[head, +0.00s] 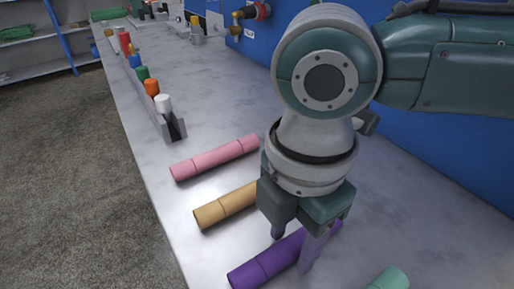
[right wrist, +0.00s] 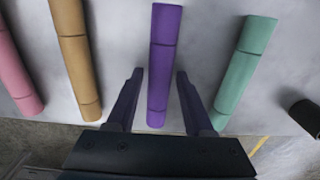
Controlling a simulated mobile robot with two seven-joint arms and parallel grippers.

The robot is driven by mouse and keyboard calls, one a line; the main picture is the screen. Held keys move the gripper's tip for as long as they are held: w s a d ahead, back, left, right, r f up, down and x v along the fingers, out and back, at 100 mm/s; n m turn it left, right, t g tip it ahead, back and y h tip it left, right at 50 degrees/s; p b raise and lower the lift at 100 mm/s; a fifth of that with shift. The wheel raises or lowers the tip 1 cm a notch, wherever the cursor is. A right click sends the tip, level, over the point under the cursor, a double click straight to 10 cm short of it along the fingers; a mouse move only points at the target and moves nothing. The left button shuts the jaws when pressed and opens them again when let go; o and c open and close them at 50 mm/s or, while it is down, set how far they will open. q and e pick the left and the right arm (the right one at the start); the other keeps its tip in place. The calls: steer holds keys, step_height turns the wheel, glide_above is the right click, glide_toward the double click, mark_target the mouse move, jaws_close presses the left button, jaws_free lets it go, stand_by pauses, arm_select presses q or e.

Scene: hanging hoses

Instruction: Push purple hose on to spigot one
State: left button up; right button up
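The purple hose (head: 265,265) lies on the grey bench in the head view, partly hidden by my right gripper (head: 290,250). In the right wrist view the purple hose (right wrist: 165,65) runs between the two fingers of my right gripper (right wrist: 158,95). The fingers are apart, one on each side of the hose, with a gap on both sides. A brass spigot (head: 238,22) is on the blue wall at the top of the head view; I cannot tell whether it is spigot one. My left gripper is in neither view.
Pink (head: 215,157) and tan (head: 225,206) hoses lie left of the purple one; a mint green hose (right wrist: 243,70) lies right. A rack of coloured pieces (head: 168,118) stands along the bench's left side. The blue wall (head: 430,150) bounds the right side. A dark cylinder (right wrist: 305,115) lies at far right.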

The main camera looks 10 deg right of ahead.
steer(key=shift+o, duration=0.7)
